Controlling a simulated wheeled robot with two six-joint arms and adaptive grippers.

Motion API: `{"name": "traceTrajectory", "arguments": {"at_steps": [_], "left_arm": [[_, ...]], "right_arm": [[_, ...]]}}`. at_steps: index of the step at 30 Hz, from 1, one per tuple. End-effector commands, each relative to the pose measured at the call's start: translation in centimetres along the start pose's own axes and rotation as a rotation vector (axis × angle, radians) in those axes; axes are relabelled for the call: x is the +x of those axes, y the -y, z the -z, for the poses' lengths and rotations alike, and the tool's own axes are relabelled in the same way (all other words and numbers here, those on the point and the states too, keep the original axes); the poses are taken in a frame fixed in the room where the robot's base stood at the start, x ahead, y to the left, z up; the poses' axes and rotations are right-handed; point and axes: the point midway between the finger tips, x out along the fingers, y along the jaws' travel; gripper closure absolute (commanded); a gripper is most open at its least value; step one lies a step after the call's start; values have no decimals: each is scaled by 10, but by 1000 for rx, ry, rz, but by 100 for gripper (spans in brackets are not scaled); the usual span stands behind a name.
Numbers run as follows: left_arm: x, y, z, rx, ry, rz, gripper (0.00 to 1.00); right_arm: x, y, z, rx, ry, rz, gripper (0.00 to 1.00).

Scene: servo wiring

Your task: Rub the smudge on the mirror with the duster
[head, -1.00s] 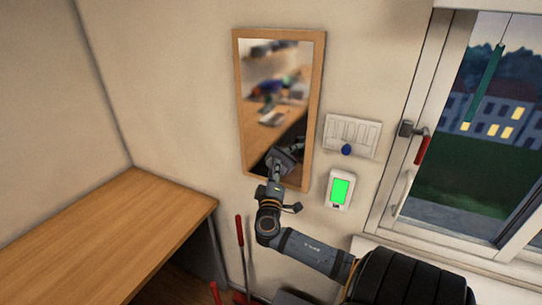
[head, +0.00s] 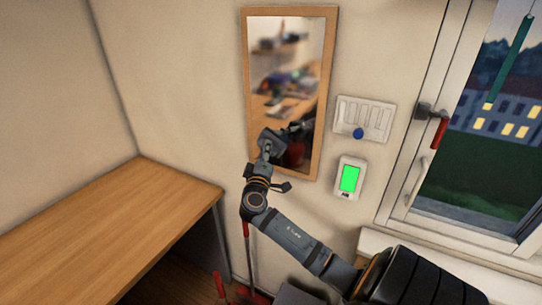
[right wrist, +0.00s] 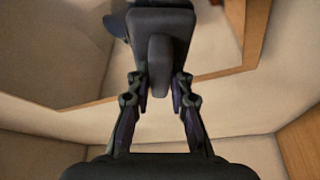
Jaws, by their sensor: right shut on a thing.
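The mirror (head: 325,90) hangs on the wall in a light wooden frame. The same frame crosses the right wrist view (right wrist: 215,78). My right gripper (head: 262,161) is in front of the mirror's lower left part. In the wrist view its two fingers (right wrist: 160,98) are shut on the stem of the dark grey duster (right wrist: 159,62). The duster's block (head: 271,143) overlaps the lower glass in the head view; I cannot tell whether it touches. I cannot make out the smudge among the blurred reflections. My left gripper is not in view.
Right of the mirror are a switch panel (head: 364,118) with a blue knob and a device with a green screen (head: 349,178). A window (head: 440,115) is further right. A wooden desk (head: 100,225) stands at left. Red-handled tools stand below the mirror.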

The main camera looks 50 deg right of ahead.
Motion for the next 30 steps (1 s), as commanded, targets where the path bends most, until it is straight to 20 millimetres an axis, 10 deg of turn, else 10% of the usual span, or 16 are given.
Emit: {"name": "traceTrajectory", "arguments": {"at_steps": [30], "left_arm": [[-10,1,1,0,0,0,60]], "right_arm": [[12,-21,22,-4,-2,-3,100]]}}
